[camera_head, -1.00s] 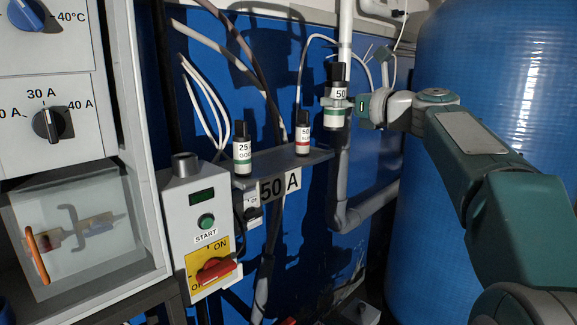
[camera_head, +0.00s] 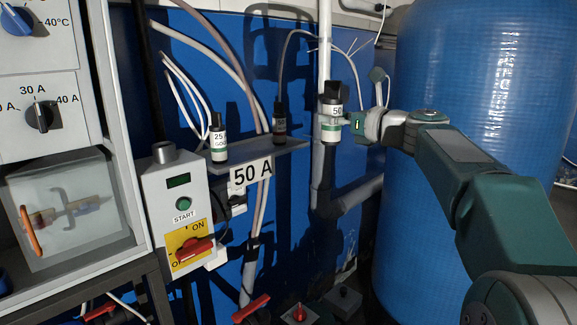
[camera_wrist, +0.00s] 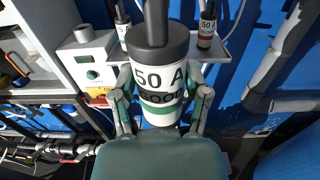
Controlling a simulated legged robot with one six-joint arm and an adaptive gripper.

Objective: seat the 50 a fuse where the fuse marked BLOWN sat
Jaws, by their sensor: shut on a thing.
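My gripper (camera_head: 346,121) is shut on a 50 A fuse (camera_head: 331,112), a white cylinder with a black cap and green band. In the wrist view the fuse (camera_wrist: 160,85) reads "50 A GOOD" and stands upright between the fingers. It is held in the air, right of the grey shelf in the head view. In the head view that fuse (camera_head: 279,122) is in shadow. A grey round holder (camera_head: 163,153) tops the START box, and no fuse shows in it.
A 25 A fuse (camera_head: 218,138) with a green band stands at the shelf's (camera_head: 262,152) left, above a "50 A" sign (camera_head: 250,174). The START box (camera_head: 180,212) has a red switch. Grey pipes (camera_head: 325,165) and a blue tank (camera_head: 470,75) lie close to my arm.

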